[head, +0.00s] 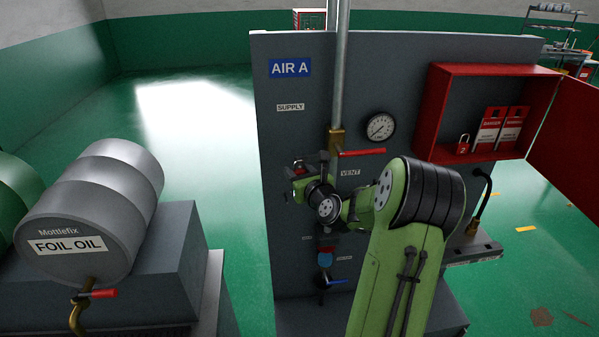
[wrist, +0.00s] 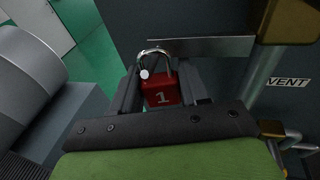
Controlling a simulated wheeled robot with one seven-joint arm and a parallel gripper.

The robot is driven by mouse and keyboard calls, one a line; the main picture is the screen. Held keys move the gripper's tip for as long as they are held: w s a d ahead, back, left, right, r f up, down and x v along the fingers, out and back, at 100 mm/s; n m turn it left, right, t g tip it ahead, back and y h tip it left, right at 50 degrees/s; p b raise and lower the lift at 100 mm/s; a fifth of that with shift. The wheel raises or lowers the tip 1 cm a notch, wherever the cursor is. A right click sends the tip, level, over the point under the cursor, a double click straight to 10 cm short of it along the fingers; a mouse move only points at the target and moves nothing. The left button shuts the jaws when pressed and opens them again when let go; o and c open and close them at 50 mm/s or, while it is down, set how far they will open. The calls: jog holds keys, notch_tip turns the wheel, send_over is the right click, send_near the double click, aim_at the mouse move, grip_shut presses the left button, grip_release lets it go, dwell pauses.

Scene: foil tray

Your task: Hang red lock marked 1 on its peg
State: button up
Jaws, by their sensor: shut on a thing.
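The red lock marked 1 (wrist: 161,92) sits upright between the fingers of my gripper (wrist: 160,88) in the wrist view. My gripper is shut on its body. Its silver shackle (wrist: 154,56) rises above the fingers, beside the left end of a flat metal bar (wrist: 205,47); I cannot tell whether they touch. A small pale round end shows at the shackle. In the head view my gripper (head: 298,178) is in front of the grey panel, left of the red valve handle (head: 361,152); the lock is mostly hidden there. The lock's peg cannot be made out.
An open red cabinet (head: 437,108) at the panel's right holds a red lock marked 2 (head: 462,144) and two danger tags (head: 489,130). A gauge (head: 381,126) and vertical pipe (head: 340,75) are near my arm. A foil oil drum (head: 110,190) lies at left.

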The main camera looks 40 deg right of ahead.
dwell(0.4)
jog(key=o, duration=1.2)
jog(key=shift+c, duration=0.2)
jog(key=b+v, duration=0.3)
jog(key=v, duration=1.3)
jog(key=shift+w, duration=0.15)
